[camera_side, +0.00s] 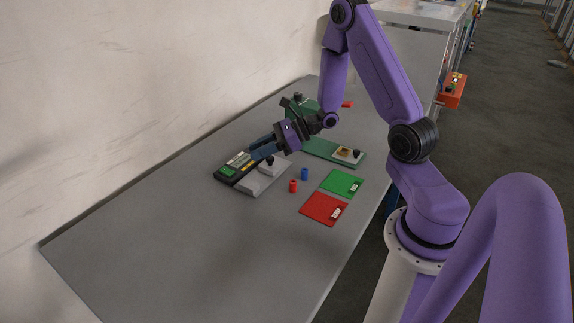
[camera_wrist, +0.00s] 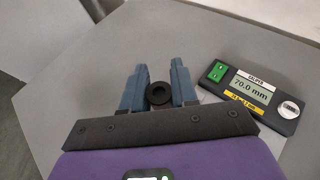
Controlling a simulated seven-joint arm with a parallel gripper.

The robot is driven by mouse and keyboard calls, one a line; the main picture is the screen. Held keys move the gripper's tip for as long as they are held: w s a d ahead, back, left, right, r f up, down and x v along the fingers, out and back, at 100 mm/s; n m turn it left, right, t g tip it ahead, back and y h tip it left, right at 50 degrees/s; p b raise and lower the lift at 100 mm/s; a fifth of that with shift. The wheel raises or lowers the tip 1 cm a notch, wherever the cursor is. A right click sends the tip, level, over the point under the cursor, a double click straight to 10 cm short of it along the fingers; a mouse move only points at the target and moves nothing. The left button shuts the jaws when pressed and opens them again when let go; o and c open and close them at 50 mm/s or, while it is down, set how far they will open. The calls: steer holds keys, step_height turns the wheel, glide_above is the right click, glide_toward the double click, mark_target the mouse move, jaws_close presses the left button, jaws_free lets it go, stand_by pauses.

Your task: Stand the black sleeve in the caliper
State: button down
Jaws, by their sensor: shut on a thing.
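The black sleeve (camera_wrist: 158,94) is a short ring held between the two blue fingers of my gripper (camera_wrist: 160,88), its round hole facing the wrist camera. In the side view the sleeve (camera_side: 269,160) shows at the fingertips of my gripper (camera_side: 264,152), over or at the grey part of the caliper (camera_side: 262,180). I cannot tell whether it touches the caliper. The caliper's black display body (camera_wrist: 252,88) lies to the right of the fingers in the wrist view, reading 70.0 mm. The caliper's grey part is mostly hidden there behind my gripper.
A red sleeve (camera_side: 293,186) and a blue sleeve (camera_side: 304,174) stand right of the caliper. A green mat (camera_side: 340,182) and a red mat (camera_side: 322,209) lie beyond. The table's near left is clear.

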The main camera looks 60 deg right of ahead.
steer(key=w+d+f+m+t+h, duration=0.2)
steer(key=d+f+m+h, duration=0.1)
steer(key=d, duration=0.9)
steer(key=m+t+h, duration=0.2)
steer(key=m+h, duration=0.2)
glide_above(302, 159)
step_height(302, 159, down, 8)
steer(key=shift+a+r, duration=0.15)
steer(key=shift+r, duration=0.05)
steer(key=shift+f, duration=2.3)
steer(key=shift+f, duration=0.1)
steer(key=c, duration=1.1)
jaws_free()
steer(key=shift+c, duration=0.2)
